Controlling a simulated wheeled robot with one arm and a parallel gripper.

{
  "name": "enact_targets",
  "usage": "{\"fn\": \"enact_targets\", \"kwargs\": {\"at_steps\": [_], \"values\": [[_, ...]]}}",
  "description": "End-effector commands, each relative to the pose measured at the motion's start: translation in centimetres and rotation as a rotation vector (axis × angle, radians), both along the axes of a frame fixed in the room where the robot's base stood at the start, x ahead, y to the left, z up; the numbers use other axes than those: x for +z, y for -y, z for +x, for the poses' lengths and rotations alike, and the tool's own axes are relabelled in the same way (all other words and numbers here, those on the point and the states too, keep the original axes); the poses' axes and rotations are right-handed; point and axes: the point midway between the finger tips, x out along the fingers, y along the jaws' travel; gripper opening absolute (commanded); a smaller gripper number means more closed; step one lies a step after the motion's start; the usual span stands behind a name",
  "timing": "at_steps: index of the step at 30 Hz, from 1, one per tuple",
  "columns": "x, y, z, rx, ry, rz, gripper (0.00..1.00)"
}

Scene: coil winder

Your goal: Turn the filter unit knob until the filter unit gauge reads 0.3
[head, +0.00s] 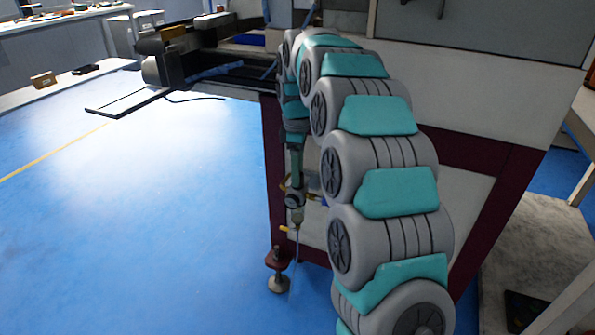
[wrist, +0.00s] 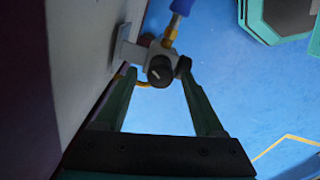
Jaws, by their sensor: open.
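The filter unit (wrist: 145,50) is a small pale block with brass fittings, mounted on the side wall of the machine. Its dark round knob (wrist: 159,71) faces the wrist camera and has a light mark on its face. My gripper (wrist: 158,70) is open, with one green finger left of the knob and one right of it; I cannot tell whether either touches. A dark round part (wrist: 183,66), perhaps the gauge seen edge-on, is by the right fingertip; no reading shows. In the head view the filter unit (head: 294,200) is small, below my arm's end.
A blue hose (wrist: 180,6) rises from the unit's top fitting. The machine's pale wall (wrist: 85,60) is close on the left in the wrist view. A machine foot (head: 278,278) stands on the blue floor (head: 150,220), which is open to the left.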

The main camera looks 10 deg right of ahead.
Motion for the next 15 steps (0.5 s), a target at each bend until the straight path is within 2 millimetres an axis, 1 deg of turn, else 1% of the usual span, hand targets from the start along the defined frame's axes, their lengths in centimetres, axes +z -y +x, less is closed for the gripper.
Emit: {"fn": "enact_targets", "kwargs": {"at_steps": [9, 15], "values": [[4.7, 0.0, 0.1, 0.000, 0.006, 0.000, 0.70], [6.5, 0.0, 0.0, 0.000, 0.001, 0.001, 0.70]]}}
